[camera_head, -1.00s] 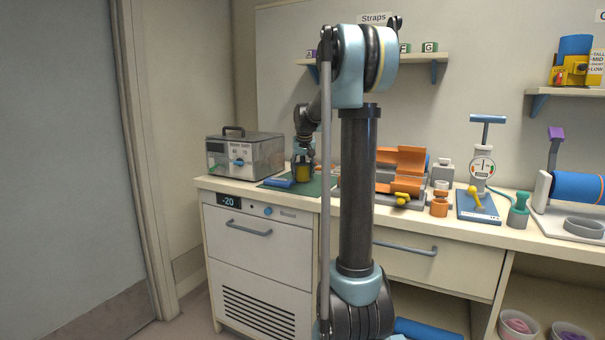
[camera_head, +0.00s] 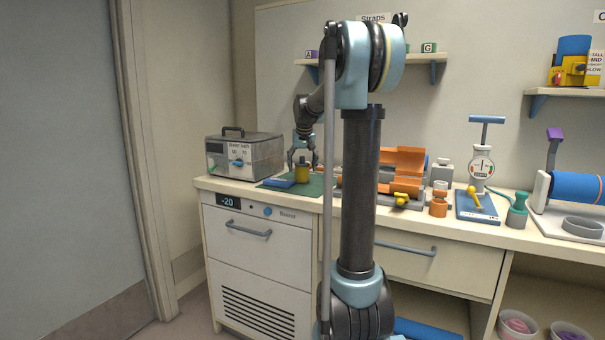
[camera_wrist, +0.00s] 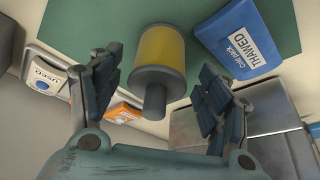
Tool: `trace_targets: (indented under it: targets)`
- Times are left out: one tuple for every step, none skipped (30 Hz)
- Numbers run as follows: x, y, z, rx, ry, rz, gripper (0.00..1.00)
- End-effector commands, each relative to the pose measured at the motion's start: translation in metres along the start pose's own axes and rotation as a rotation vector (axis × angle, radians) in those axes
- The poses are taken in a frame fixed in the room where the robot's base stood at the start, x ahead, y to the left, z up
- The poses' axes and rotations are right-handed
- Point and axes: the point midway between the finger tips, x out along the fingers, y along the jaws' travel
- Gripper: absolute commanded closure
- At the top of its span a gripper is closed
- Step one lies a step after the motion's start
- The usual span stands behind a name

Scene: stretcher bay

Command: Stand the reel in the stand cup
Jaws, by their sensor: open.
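The reel, a yellow cylinder with grey ends (camera_head: 302,173), stands upright on a green mat (camera_head: 318,184) at the left end of the counter. In the wrist view the reel (camera_wrist: 162,52) lies beyond and between my spread fingers, its grey knob towards me. My gripper (camera_head: 302,160) is open and empty just above the reel, pointing down; its fingers also show in the wrist view (camera_wrist: 158,78). A shallow grey cup-like ring (camera_head: 583,227) sits on a white base at the far right; I cannot tell whether it is the stand cup.
A blue cold pack marked "THAWED" (camera_wrist: 238,38) lies beside the reel. A water bath (camera_head: 245,156) stands left of the mat. An orange cradle (camera_head: 402,170), a gauge on a blue base (camera_head: 481,170) and a blue roll (camera_head: 577,187) occupy the counter to the right.

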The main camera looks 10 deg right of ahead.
Motion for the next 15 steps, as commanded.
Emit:
trace_targets:
  targets:
    - [-0.011,0.0,0.001,0.0,0.0,0.0,0.3]
    - [-0.017,0.0,0.0,0.0,0.0,0.0,0.3]
    - [-0.025,0.0,0.0,0.0,0.0,0.0,0.3]
    - [-0.031,0.0,0.0,0.0,0.0,0.0,0.3]
    - [-0.037,0.0,0.001,0.0,0.0,0.0,0.3]
    - [-0.044,0.0,0.0,0.0,0.0,0.0,0.3]
    - [-0.05,0.0,0.0,-0.001,0.0,0.0,0.3]
    - [-0.055,0.0,0.0,-0.001,0.0,0.0,0.3]
    - [-0.061,0.0,0.0,-0.001,0.0,0.0,0.3]
    - [-0.065,0.0,0.001,-0.001,0.0,0.0,0.3]
    - [-0.069,0.0,0.0,-0.001,0.0,0.0,0.3]
    - [-0.074,0.0,0.0,-0.001,0.0,0.0,0.3]
    - [-0.076,0.0,0.0,-0.001,0.0,0.0,0.3]
    - [-0.079,0.0,0.0,0.0,0.0,0.0,0.3]
    - [-0.082,0.0,0.0,0.0,0.0,0.0,0.3]
